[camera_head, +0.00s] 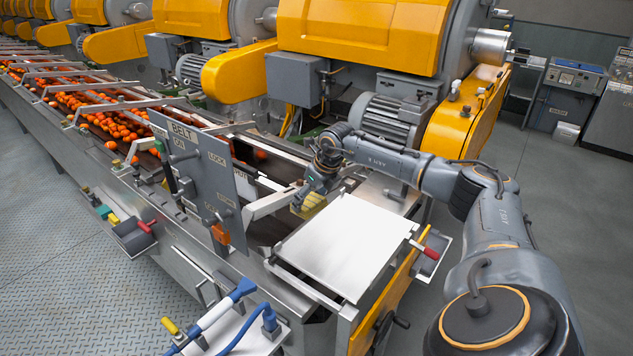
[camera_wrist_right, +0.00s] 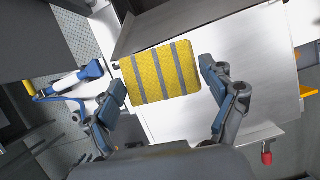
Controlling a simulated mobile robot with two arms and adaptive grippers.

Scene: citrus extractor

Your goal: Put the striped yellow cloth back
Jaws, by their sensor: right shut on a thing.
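The yellow cloth with grey stripes (camera_wrist_right: 161,73) sits between the two fingers of my right gripper (camera_wrist_right: 163,82) in the right wrist view, with a fingertip at each side. In the head view a small yellow part of the cloth (camera_head: 309,203) shows below my right gripper (camera_head: 318,183); the gripper and arm hide the rest. My right gripper is shut on the cloth, beside the far left edge of the pale flat plate (camera_head: 345,245). I cannot tell whether the cloth touches a surface beneath. My left gripper is not in view.
A grey upright panel marked BELT (camera_head: 195,170) stands left of my right gripper. A grey motor (camera_head: 392,122) and yellow machine housings (camera_head: 362,38) rise behind. Blue tools (camera_head: 222,312) lie on a front shelf. A red handle (camera_head: 432,253) is at the plate's right. The plate is bare.

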